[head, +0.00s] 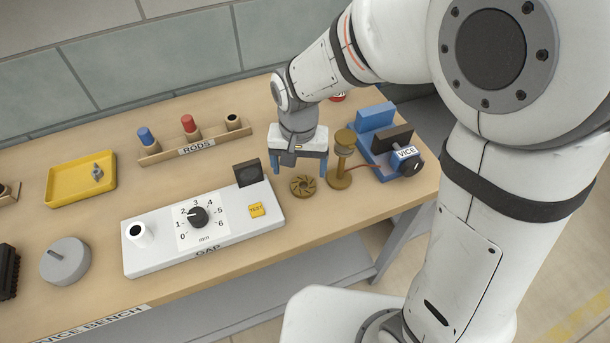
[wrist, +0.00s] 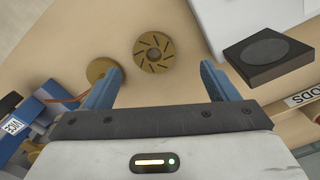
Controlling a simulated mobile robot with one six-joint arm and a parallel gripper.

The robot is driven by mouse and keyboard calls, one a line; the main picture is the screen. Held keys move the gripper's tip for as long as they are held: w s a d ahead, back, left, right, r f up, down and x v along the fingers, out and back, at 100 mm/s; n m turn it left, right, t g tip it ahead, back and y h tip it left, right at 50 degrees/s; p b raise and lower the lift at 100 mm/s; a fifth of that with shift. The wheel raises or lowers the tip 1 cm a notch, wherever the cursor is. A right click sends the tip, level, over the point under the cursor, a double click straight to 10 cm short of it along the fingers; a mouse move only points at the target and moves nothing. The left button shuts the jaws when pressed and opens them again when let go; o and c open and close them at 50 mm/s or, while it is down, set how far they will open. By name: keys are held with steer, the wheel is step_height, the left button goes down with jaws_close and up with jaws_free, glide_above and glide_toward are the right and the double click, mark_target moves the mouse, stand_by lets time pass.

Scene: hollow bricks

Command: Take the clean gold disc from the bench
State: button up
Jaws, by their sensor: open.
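A gold disc (head: 303,186) with dark curved slots and a centre hole lies flat on the bench, between the white gauge box and a brass stand. It also shows in the wrist view (wrist: 154,52), beyond the fingertips and roughly between their lines. No dirt shows on its visible face. My gripper (head: 299,172) points down above the bench, just behind the disc in the head view. Its blue fingers are apart and empty in the wrist view (wrist: 162,72), and do not touch the disc.
The brass stand (head: 342,170) rises close right of the disc. Bare bench lies in front of the disc.

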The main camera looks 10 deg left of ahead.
mark_target(303, 183)
steer(key=f, duration=0.2)
steer(key=d+f, duration=0.1)
steer(key=f, duration=0.1)
steer(key=shift+s+f+p, duration=0.2)
steer(key=shift+f+p, duration=0.1)
steer(key=shift+f, duration=0.65)
steer(key=shift+c, duration=0.6)
steer(key=c, duration=1)
